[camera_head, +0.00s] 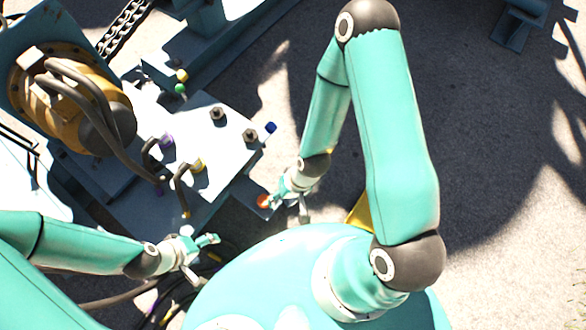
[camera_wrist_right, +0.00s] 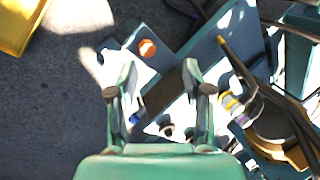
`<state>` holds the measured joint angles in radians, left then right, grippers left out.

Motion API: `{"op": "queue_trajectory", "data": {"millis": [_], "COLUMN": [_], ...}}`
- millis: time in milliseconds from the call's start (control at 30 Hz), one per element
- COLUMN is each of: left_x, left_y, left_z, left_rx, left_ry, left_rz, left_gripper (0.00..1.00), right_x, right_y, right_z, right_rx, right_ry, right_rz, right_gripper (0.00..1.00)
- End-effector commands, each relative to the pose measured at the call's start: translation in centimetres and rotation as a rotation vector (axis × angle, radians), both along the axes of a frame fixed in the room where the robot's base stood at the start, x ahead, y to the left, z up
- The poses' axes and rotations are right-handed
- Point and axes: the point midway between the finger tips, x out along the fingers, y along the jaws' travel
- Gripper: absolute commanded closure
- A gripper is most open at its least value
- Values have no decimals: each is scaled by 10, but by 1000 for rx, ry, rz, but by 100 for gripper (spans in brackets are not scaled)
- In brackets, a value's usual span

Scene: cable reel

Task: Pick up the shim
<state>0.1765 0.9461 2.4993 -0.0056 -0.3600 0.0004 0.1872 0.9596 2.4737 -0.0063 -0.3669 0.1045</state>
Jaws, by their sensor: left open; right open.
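I cannot make out for certain which thing is the shim. My right gripper (camera_head: 290,203) is open, beside the machine's flat bed. In the right wrist view its two fingers (camera_wrist_right: 158,80) stand apart over the bed, with nothing seen held between them. An orange round piece (camera_head: 263,200) is at the bed's near right corner, close to the right gripper; it also shows in the right wrist view (camera_wrist_right: 147,47). A blue piece (camera_head: 270,127) is at the bed's right edge. My left gripper (camera_head: 206,251) is open at lower left, near dark cables.
The blue-grey bed (camera_head: 215,155) carries hex nuts (camera_head: 217,113) and hoses with purple and yellow fittings. A yellow-orange motor (camera_head: 62,100) stands at left. A yellow object (camera_head: 360,210) is partly hidden behind my right arm. Open ground (camera_head: 500,200) lies to the right.

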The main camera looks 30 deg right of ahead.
Motion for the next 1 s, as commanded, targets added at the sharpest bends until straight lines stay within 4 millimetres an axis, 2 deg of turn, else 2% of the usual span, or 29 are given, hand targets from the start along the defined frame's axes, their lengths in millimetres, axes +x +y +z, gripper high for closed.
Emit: {"op": "queue_trajectory", "data": {"millis": [33, 167, 267, 400, 600, 700, 800, 1000], "left_x": [0, 0, 0, 0, 0, 0, 0, 0], "left_y": [0, 0, 0, 0, 0, 0, 0, 0], "left_z": [-18, -56, -93, -146, -212, -235, -250, -262], "left_rx": [0, 0, 0, 0, 0, 0, 0, 0], "left_ry": [0, 0, 0, 0, 0, 0, 0, 0], "left_rz": [0, 0, 0, 0, 0, 0, 0, 0], "left_gripper": [21, 21, 21, 21, 21, 21, 21, 21], "right_x": [6, 29, 51, 81, 111, 118, 122, 127], "right_y": [-3, -19, -40, -77, -136, -161, -180, -196], "right_z": [-23, -79, -135, -218, -323, -361, -387, -411], "right_rx": [3, 21, 52, 123, 278, 360, 431, 504], "right_ry": [14, 70, 128, 215, 321, 363, 394, 424], "right_rz": [-70, -375, -698, -1206, -1886, -2149, -2337, -2508], "right_gripper": [50, 50, 50, 50, 50, 50, 50, 50]}}
